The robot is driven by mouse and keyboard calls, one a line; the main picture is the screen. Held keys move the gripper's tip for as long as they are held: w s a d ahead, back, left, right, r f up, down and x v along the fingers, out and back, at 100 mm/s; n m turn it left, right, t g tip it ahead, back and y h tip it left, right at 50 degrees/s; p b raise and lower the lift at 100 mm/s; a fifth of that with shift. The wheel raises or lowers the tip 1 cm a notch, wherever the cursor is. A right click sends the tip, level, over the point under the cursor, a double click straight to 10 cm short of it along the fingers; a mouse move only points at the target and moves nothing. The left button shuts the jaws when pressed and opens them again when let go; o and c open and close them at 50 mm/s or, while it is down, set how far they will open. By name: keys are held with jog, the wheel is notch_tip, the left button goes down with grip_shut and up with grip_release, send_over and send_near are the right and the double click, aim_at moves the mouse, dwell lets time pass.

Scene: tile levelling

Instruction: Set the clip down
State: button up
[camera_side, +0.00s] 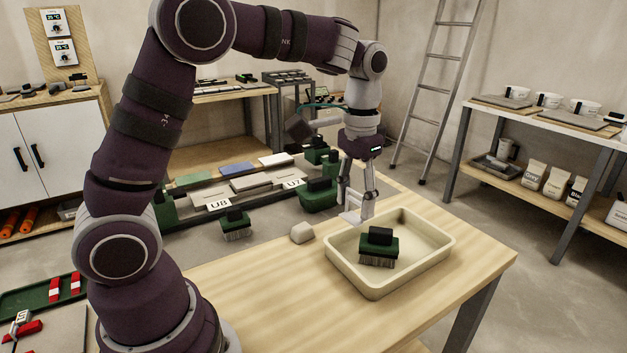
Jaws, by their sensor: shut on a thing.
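My gripper (357,214) points down over the back left rim of the cream tray (440,258), at the table's far side. It is shut on a small pale piece, which looks like the clip (350,216). The fingers partly hide it, so its exact shape and whether it touches the tray rim or table cannot be told.
A green-and-black brush (379,247) sits in the tray. Another brush (236,224) and a green bin (318,195) are behind. The table's front is clear.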

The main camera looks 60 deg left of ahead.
jog(key=shift+m, duration=0.6)
jog(key=s+a+f, duration=0.2)
jog(key=s+f, duration=0.1)
jog(key=s, duration=0.2)
jog(key=s+a+f, duration=0.3)
jog(key=s+f, duration=0.1)
jog(key=s, duration=0.1)
jog(key=s+a+f, duration=0.3)
jog(key=s, duration=0.2)
jog(key=shift+s+f, duration=0.25)
jog(key=shift+s, duration=0.15)
jog(key=shift+w+a+f, duration=0.1)
jog(key=shift+a, duration=0.05)
send_over(284, 244)
jog(key=shift+f, duration=2.5)
jog(key=shift+f, duration=0.15)
jog(key=o, duration=0.8)
jog(key=shift+c, duration=0.2)
